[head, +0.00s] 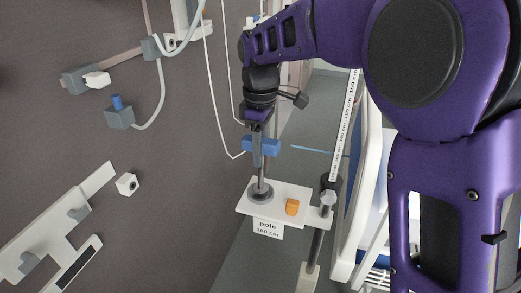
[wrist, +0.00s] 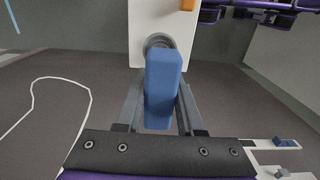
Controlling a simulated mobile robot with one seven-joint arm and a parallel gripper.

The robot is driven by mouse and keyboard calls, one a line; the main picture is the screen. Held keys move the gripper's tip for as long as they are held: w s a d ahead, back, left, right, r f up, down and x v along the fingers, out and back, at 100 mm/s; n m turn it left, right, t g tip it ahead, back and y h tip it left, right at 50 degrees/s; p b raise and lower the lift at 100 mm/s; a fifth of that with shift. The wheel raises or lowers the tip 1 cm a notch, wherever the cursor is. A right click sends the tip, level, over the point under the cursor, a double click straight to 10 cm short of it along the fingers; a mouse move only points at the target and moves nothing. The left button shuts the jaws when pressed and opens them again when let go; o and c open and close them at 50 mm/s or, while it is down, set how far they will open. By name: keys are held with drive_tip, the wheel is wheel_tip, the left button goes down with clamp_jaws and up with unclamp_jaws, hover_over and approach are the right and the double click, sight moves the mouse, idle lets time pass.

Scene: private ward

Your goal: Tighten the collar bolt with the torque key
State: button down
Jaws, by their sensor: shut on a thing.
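The torque key has a blue cross handle (head: 265,147) and a grey shaft that runs down to a round grey collar (head: 261,194) on a white plate (head: 243,205). My gripper (head: 257,140) points down and is shut on the blue handle. In the wrist view the handle (wrist: 163,80) sits between the two fingers, with the collar ring (wrist: 158,41) just beyond it. The key looks upright and its lower end appears to meet the collar. The bolt head is hidden, so I cannot tell how deeply the key is seated.
An orange block (head: 292,207) sits on the plate right of the collar. A label reading "pole 160 cm" (head: 268,228) hangs at its front edge. A grey pole (head: 317,245) stands at the right. White tubes hang on the left, and a bed (head: 372,190) is at the right.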

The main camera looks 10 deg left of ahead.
drive_tip(key=shift+f, duration=0.1)
drive_tip(key=shift+f, duration=0.2)
drive_tip(key=shift+c, duration=2.2)
unclamp_jaws()
wheel_tip(320, 180, up, 22)
drive_tip(key=p, duration=0.5)
drive_tip(key=shift+f+p, duration=0.25)
drive_tip(key=shift+p, duration=0.05)
drive_tip(key=shift+f, duration=0.1)
